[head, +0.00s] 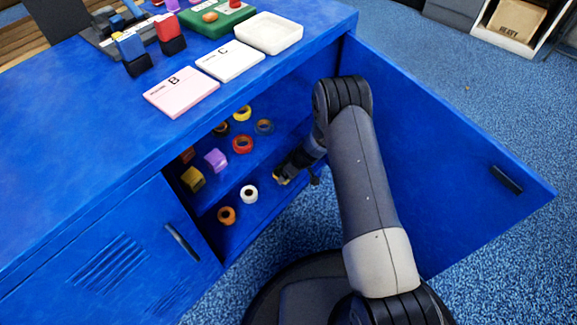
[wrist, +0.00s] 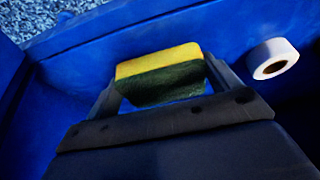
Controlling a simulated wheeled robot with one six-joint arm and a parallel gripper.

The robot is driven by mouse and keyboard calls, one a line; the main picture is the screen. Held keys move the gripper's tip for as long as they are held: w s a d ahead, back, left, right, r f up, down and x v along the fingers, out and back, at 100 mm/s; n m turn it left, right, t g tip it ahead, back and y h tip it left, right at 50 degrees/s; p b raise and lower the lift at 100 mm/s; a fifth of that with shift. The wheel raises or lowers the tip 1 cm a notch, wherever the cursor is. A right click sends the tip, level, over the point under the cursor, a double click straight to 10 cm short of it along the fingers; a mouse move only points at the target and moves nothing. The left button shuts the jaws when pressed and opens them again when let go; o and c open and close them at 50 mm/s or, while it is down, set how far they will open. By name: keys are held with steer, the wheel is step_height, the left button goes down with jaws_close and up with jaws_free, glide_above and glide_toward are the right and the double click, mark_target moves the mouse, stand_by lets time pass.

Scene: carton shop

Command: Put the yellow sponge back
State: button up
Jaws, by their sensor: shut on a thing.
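The yellow sponge (wrist: 160,61) has a dark green scouring side and sits between the two fingers of my gripper (wrist: 164,78) in the wrist view. My gripper is shut on it. In the head view my gripper (head: 284,176) reaches into the open blue cabinet (head: 280,106), near the right end of the lower level. I cannot tell whether the sponge touches the cabinet floor.
A white tape roll (head: 249,194) lies left of my gripper, also in the wrist view (wrist: 273,59). An orange roll (head: 226,215) is farther left. Several rolls and blocks sit on the shelf above (head: 222,185). The open door (head: 440,165) stands right of my arm.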

steer(key=w, duration=0.1)
steer(key=w+a, duration=0.1)
steer(key=w, duration=0.1)
steer(key=shift+f+b, duration=0.2)
steer(key=shift+b, duration=0.2)
steer(key=shift+s+f+b, duration=0.1)
steer(key=shift+f+b, duration=0.25)
steer(key=shift+f, duration=0.3)
steer(key=shift+r, duration=0.1)
steer(key=o, duration=0.8)
